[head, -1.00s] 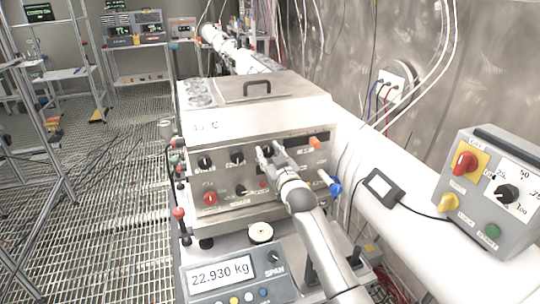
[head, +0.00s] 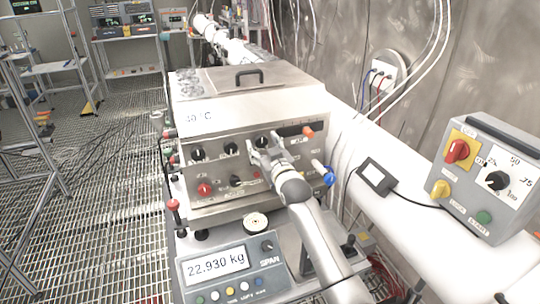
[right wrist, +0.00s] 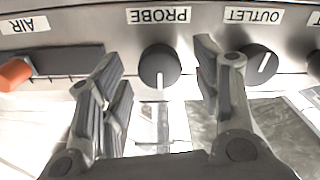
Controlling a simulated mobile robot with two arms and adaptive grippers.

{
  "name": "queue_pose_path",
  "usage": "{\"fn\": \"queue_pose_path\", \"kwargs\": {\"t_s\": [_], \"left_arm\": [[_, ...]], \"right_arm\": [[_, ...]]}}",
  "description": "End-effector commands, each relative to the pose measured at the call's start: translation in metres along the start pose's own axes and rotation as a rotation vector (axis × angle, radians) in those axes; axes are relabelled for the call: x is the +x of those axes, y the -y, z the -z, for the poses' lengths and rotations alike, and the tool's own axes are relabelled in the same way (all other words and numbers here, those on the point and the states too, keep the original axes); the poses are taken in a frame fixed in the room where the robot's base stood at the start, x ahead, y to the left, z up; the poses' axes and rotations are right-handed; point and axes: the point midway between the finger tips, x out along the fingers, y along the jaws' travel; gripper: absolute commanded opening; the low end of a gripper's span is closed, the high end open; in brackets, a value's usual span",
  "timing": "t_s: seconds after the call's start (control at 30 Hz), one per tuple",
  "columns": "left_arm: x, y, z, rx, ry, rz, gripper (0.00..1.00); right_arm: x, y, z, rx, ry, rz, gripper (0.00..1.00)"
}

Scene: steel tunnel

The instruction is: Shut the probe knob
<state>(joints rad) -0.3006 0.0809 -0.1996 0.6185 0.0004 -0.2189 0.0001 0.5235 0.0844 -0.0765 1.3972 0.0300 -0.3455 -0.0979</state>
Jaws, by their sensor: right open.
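The probe knob (head: 262,142) is a round black knob on the steel front panel of the machine. In the right wrist view the knob (right wrist: 160,66) sits under an upside-down PROBE label, and its white mark points down in that picture. My right gripper (head: 264,154) is open in front of the panel. In the right wrist view its two fingers (right wrist: 158,82) stand on either side of the knob, with gaps on both sides. I cannot tell how deep the fingertips reach. My left gripper is not in view.
The outlet knob (right wrist: 258,65) is close beside one finger. An orange lever (head: 308,132) at the AIR label is on the other side. A blue-handled valve (head: 328,175) sticks out at the panel's right. A scale display (head: 218,264) stands below in front.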

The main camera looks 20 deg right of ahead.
Motion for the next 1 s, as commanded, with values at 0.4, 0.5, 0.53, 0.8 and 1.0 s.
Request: {"fn": "queue_pose_path", "kwargs": {"t_s": [0.4, 0.5, 0.53, 0.8, 1.0], "left_arm": [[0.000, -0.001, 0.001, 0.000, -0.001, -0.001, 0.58], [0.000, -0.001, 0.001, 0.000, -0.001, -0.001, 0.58], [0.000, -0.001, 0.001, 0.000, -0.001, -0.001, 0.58], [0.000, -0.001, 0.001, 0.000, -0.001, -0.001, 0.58], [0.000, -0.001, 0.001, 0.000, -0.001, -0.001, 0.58]], "right_arm": [[-0.065, 0.000, -0.001, 0.000, 0.001, 0.000, 0.58], [-0.082, 0.000, -0.001, 0.000, 0.001, 0.000, 0.58], [-0.087, 0.000, -0.001, 0.000, 0.000, 0.000, 0.58], [-0.113, 0.000, -0.001, 0.001, 0.001, 0.000, 0.58], [-0.116, 0.000, 0.000, 0.001, 0.000, 0.000, 0.58]]}}
